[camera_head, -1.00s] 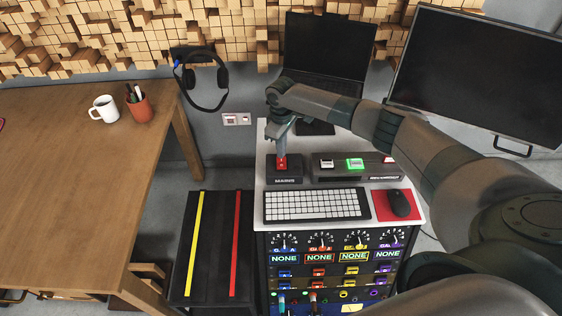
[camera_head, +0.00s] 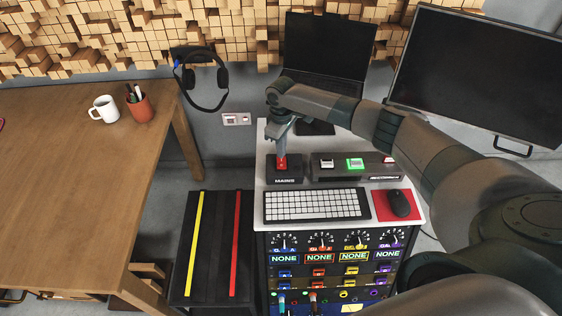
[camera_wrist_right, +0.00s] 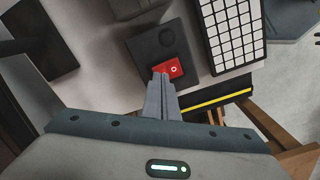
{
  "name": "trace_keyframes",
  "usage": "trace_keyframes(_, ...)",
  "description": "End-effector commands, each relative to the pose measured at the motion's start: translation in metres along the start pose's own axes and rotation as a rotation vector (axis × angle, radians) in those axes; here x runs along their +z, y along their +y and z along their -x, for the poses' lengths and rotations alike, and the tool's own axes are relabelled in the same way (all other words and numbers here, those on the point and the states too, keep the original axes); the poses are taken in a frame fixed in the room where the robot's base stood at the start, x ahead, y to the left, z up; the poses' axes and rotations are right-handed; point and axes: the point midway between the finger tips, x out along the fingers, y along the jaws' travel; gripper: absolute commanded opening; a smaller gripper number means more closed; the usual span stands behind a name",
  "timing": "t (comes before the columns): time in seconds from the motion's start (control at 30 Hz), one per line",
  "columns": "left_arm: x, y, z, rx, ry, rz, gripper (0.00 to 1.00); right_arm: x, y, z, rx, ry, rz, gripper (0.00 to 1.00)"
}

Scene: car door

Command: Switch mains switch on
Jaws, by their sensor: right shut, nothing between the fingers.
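The mains switch is a red rocker (camera_head: 282,164) on a small black box labelled MAINS (camera_head: 286,181), on the white top of the cabinet. In the right wrist view the red rocker (camera_wrist_right: 174,69) shows a white round mark. My right gripper (camera_head: 281,152) is shut and empty, pointing down. Its fingertips (camera_wrist_right: 162,72) are at the edge of the red rocker and seem to touch it. The fingers hide part of the rocker. My left gripper is not in view.
A box with a green-lit button (camera_head: 355,164) stands right of the mains box. A keyboard (camera_head: 316,205) and a mouse (camera_head: 399,204) on a red pad lie in front. A laptop (camera_head: 327,60) stands behind. A monitor (camera_head: 480,75) is at the right.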

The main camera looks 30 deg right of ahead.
Motion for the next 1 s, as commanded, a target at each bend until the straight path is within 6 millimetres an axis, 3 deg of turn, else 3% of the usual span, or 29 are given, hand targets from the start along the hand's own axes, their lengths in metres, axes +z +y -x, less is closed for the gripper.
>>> trace_keyframes(1.0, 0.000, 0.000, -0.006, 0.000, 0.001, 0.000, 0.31, 0.000, 0.000, -0.011, 0.000, 0.000, 0.000, 0.00)
